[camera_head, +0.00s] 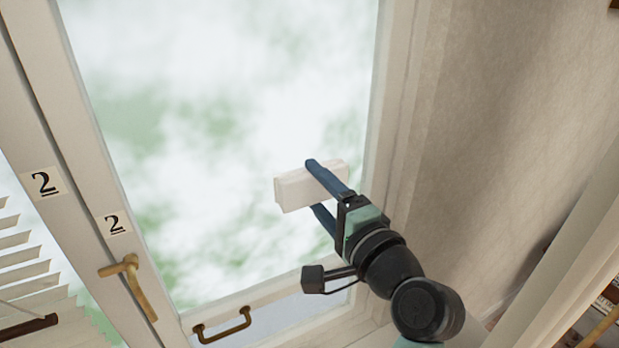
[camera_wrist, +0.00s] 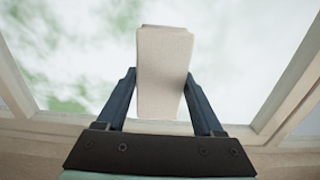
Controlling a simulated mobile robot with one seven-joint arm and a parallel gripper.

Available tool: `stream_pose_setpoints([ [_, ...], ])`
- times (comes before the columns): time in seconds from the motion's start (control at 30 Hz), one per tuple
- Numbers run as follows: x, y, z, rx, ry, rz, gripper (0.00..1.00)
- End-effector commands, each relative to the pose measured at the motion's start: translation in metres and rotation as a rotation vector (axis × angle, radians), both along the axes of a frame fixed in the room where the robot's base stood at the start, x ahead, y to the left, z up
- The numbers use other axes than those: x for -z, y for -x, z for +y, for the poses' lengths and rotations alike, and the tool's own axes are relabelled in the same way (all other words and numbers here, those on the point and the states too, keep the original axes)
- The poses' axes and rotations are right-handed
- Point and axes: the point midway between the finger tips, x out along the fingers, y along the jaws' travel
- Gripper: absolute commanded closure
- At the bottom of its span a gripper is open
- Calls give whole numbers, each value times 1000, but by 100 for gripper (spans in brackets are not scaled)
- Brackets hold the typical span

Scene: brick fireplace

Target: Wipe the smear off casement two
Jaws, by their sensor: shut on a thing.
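Casement two is a white-framed window with a "2" label (camera_head: 114,223) on its left stile. Its glass pane (camera_head: 215,120) shows blurred white and green patches; I cannot tell a smear from the view behind it. My gripper (camera_head: 322,188) is shut on a pale block-shaped wiper (camera_head: 292,191) in front of the lower right part of the pane. The wiper also shows in the wrist view (camera_wrist: 163,75), between my two blue fingers. I cannot tell whether it touches the glass.
A brass handle (camera_head: 130,284) sits on the left stile, and a brass pull (camera_head: 222,325) on the bottom rail. A second "2" label (camera_head: 44,183) is on the frame further left, near white blinds (camera_head: 25,265). A plain wall (camera_head: 520,130) stands close on the right.

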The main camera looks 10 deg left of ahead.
Motion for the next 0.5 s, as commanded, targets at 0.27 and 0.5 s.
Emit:
stream_pose_setpoints([
  [0.27,0,16,-11,0,-1,-1,76],
  [0.5,0,16,-11,-1,0,0,76],
])
